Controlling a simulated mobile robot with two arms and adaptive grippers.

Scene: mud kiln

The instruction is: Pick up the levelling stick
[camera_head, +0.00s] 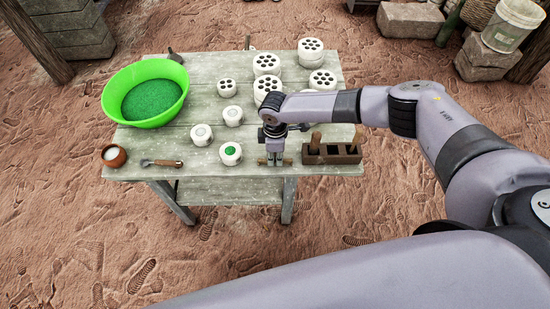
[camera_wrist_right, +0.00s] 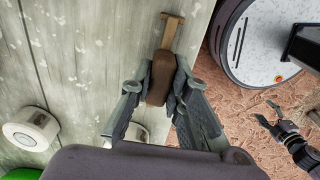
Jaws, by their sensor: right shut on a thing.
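The levelling stick (camera_wrist_right: 160,78) is a small brown wooden piece with a thick dark end and a thinner, lighter end. In the right wrist view the thick end lies between the fingers of my right gripper (camera_wrist_right: 164,95), which is shut on it. In the head view my right gripper (camera_head: 274,160) points down at the front edge of the table, and short ends of the stick (camera_head: 262,162) show beside its fingers. I cannot tell if the stick touches the tabletop. My left gripper (camera_wrist_right: 272,115) shows small in the wrist view, open and empty, out over the ground.
A wooden holder (camera_head: 344,159) with upright handles stands close right of the gripper. White perforated cylinders (camera_head: 267,64) and smaller white pieces (camera_head: 201,134) stand on the table (camera_head: 225,185). A green basin (camera_head: 146,120), a brown cup (camera_head: 114,156) and a trowel (camera_head: 162,163) are at left.

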